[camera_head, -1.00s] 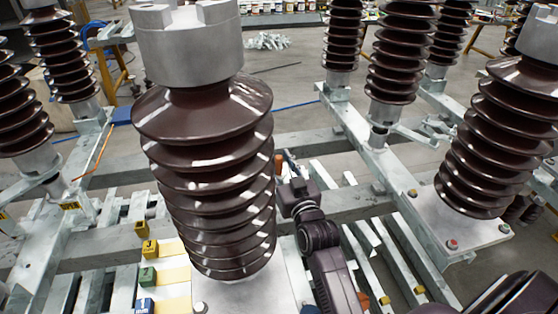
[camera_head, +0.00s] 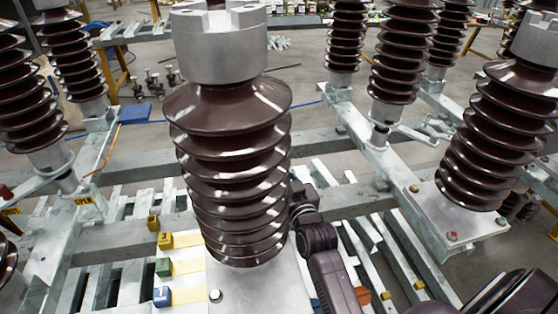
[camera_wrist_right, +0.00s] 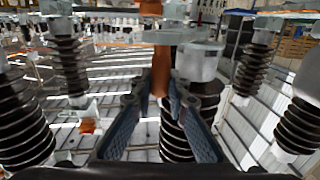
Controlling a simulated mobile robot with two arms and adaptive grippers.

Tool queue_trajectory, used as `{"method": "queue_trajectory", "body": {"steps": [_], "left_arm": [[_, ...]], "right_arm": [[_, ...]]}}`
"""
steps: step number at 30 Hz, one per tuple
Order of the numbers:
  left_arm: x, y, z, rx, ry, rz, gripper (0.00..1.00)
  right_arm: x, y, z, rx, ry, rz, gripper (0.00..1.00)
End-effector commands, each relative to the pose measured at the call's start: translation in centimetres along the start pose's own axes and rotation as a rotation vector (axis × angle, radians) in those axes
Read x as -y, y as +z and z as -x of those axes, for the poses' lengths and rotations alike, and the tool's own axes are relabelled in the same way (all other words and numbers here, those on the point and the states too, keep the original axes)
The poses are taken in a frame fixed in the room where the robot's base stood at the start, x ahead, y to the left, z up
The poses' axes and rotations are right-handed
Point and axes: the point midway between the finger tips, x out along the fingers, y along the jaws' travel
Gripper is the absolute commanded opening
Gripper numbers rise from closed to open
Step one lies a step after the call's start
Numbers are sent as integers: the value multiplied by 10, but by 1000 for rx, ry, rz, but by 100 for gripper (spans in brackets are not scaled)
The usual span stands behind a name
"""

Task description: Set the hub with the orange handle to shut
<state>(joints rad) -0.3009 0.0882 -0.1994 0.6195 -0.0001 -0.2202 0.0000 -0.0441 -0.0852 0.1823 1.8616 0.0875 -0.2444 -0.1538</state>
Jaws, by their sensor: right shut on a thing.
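The orange handle (camera_wrist_right: 162,70) stands upright in the middle of the right wrist view, below a grey metal part (camera_wrist_right: 190,35) of what looks like its hub. My right gripper (camera_wrist_right: 162,92) is shut on the orange handle, with one finger on each side of it. In the head view my right arm (camera_head: 322,245) reaches up from the bottom and passes behind the big central brown insulator (camera_head: 232,170). That insulator hides the right gripper, the orange handle and the hub there. My left gripper is in neither view.
Ribbed brown insulators stand on both sides, including one at the right (camera_head: 490,150). Yellow (camera_head: 165,240), green (camera_head: 163,267) and blue (camera_head: 163,297) blocks sit left of the central insulator. Grey steel beams cross below. Open floor shows behind.

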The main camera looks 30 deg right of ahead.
Motion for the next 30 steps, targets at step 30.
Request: {"method": "queue_trajectory", "body": {"steps": [30], "left_arm": [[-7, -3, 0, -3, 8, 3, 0]], "right_arm": [[0, -3, 62, -7, 0, 7, 32]]}}
